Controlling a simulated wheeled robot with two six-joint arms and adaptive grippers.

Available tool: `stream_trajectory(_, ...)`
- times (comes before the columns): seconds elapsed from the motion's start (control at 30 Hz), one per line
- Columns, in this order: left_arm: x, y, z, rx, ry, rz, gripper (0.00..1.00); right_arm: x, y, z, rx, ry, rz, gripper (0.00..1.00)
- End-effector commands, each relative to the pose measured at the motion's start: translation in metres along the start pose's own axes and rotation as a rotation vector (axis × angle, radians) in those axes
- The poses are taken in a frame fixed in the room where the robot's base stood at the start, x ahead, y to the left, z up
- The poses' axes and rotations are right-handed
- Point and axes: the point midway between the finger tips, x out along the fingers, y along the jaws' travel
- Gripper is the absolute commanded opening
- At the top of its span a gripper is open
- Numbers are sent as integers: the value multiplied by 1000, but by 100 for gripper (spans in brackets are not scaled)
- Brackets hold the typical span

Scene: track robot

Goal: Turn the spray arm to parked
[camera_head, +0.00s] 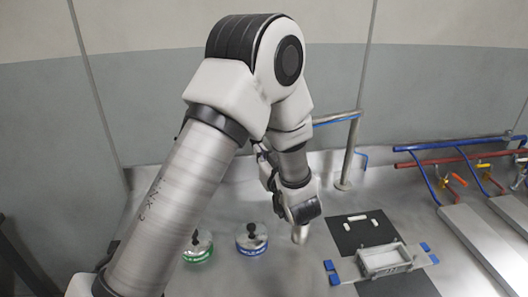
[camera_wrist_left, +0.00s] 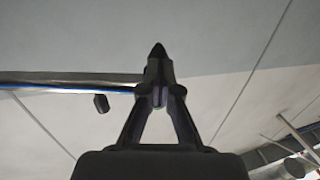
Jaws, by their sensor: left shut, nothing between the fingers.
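The spray arm (camera_head: 335,118) is a horizontal metal pipe with a blue line, carried by an upright post (camera_head: 352,150) right of my left arm. Its left part is hidden behind my arm in the head view. In the left wrist view the spray arm (camera_wrist_left: 60,83) comes in from the left and reaches my left gripper's fingers (camera_wrist_left: 158,52). Those fingers are shut and empty. In the head view my left gripper (camera_head: 260,150) is dark, partly hidden by my arm. It is near the pipe; I cannot tell whether they touch. My right gripper is not in view.
Two round lidded pieces, one green-ringed (camera_head: 198,248) and one blue-ringed (camera_head: 251,240), stand below my left arm. A pale tray (camera_head: 385,262) lies on a dark mat (camera_head: 350,238) at the right. Blue and red pipes (camera_head: 455,150) run further right. A wall stands behind.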

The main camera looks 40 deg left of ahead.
Motion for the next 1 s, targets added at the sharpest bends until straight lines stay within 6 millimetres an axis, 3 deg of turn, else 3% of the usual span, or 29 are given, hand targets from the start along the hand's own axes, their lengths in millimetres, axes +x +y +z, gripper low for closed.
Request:
stream_trajectory(0.37, 1, -1, 0, -1, -1, -1, 0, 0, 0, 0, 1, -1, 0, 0)
stream_trajectory(0.7, 47, -4, -1, -2, -1, -3, 0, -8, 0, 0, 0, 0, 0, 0)
stream_trajectory(1.0, 48, -4, 0, -1, 0, -2, 0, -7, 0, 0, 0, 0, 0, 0)
